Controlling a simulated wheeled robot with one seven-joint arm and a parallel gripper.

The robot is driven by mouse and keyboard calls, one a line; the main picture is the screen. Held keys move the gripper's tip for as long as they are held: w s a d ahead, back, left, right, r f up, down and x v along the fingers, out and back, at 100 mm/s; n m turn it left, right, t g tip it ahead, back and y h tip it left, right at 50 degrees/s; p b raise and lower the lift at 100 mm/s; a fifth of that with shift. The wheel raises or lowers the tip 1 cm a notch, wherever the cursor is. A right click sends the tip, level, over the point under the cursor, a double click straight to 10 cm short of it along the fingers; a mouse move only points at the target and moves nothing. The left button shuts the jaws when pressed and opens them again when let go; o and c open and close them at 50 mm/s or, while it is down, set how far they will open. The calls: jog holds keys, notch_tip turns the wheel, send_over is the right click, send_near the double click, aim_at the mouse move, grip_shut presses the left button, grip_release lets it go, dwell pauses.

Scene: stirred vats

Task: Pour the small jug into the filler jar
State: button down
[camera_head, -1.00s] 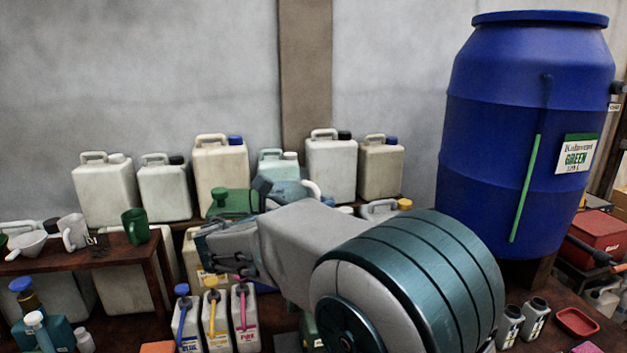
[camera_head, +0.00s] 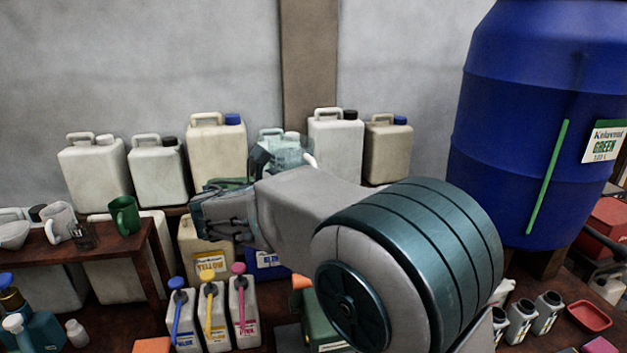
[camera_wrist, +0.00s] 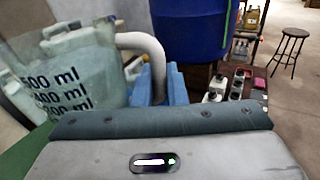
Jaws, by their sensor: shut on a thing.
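The small jug, see-through with dark ml marks, fills the left of the wrist view (camera_wrist: 68,85). Its pale curved handle (camera_wrist: 150,45) comes down between the blue fingers of my gripper (camera_wrist: 163,85), which is shut on it. The jug looks tilted there. In the head view, part of the jug (camera_head: 287,157) shows just above my forearm, and its lower part and my fingertips are hidden. I cannot tell how much liquid it holds. I cannot pick out the filler jar for sure; a green container (camera_head: 225,183) is partly hidden behind my wrist.
Several pale canisters (camera_head: 216,150) stand along the back wall. A shelf (camera_head: 95,250) at left holds a green mug (camera_head: 123,215). Bottles with coloured spouts (camera_head: 210,310) stand in front. A big blue vat (camera_head: 520,130) stands at right, and small bottles (camera_head: 548,310) stand below it.

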jog(key=shift+s+a+r+m+g+y+p, duration=0.15)
jog(key=shift+a+r+m+g+y+p, duration=0.65)
jog(key=shift+y, duration=2.2)
jog(key=shift+s+a+r+m+g+y+b, duration=0.2)
jog(key=shift+m+g+y, duration=1.15)
jog(key=shift+y, duration=1.65)
jog(key=shift+s+a+r+m+g+y+p, duration=0.1)
jog(key=shift+a+r+m+g+y+p, duration=0.75)
jog(key=shift+y, duration=2.15)
jog(key=shift+d+f+m+b, duration=0.25)
jog(key=shift+m+b, duration=0.15)
jog(key=shift+b, duration=0.2)
